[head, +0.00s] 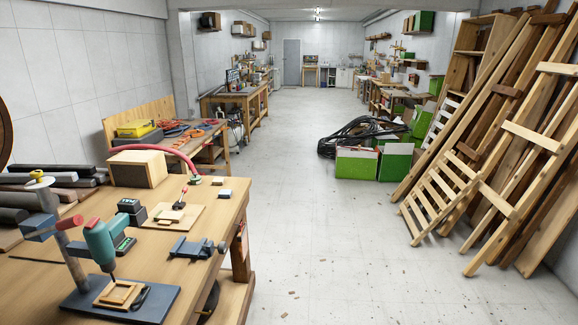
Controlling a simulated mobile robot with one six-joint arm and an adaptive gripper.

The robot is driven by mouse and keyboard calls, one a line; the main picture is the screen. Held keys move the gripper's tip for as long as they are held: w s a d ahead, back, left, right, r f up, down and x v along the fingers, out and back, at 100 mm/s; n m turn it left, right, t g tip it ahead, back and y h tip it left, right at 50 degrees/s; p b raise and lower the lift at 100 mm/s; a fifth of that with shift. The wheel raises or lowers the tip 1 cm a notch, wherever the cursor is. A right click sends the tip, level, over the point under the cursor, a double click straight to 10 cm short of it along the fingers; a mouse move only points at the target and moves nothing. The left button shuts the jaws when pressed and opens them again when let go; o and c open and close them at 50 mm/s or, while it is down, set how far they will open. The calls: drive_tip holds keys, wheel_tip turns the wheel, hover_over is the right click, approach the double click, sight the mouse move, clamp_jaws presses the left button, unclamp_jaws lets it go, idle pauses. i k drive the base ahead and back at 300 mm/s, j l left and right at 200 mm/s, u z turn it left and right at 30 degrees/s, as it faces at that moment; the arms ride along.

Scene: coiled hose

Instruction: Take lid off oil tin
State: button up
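I cannot make out an oil tin or its lid in the head view. My gripper is not in view. A wooden workbench (225,211) fills the lower left. On it stand a teal drill (101,243) on a post with a dark base plate (163,303), a small vise (192,248), a small wooden board (160,214) and a wooden box (138,168). Small dark and light blocks also lie there, too small to identify.
A black coiled hose (345,137) lies by green boxes (356,166) on the floor. Ladders and planks (505,140) lean at the right. A second bench (222,158) holds tools and a yellow case (136,129). The central floor (290,215) is mostly clear, with scattered chips.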

sight(195, 178)
drive_tip(key=i, duration=1)
drive_tip(key=i+u, duration=0.1)
drive_tip(key=i, duration=0.9)
drive_tip(key=i+u, duration=0.5)
drive_tip(key=i+l+u, duration=0.1)
drive_tip(key=i+u, duration=0.2)
drive_tip(key=u, duration=0.15)
drive_tip(key=i+l+u, duration=0.25)
drive_tip(key=u, duration=0.25)
drive_tip(key=i+l+u, duration=0.7)
drive_tip(key=u, duration=0.25)
drive_tip(key=i+l+u, duration=0.25)
drive_tip(key=u, duration=0.25)
drive_tip(key=i+l+u, duration=0.2)
drive_tip(key=l+u, duration=0.25)
drive_tip(key=j, duration=0.1)
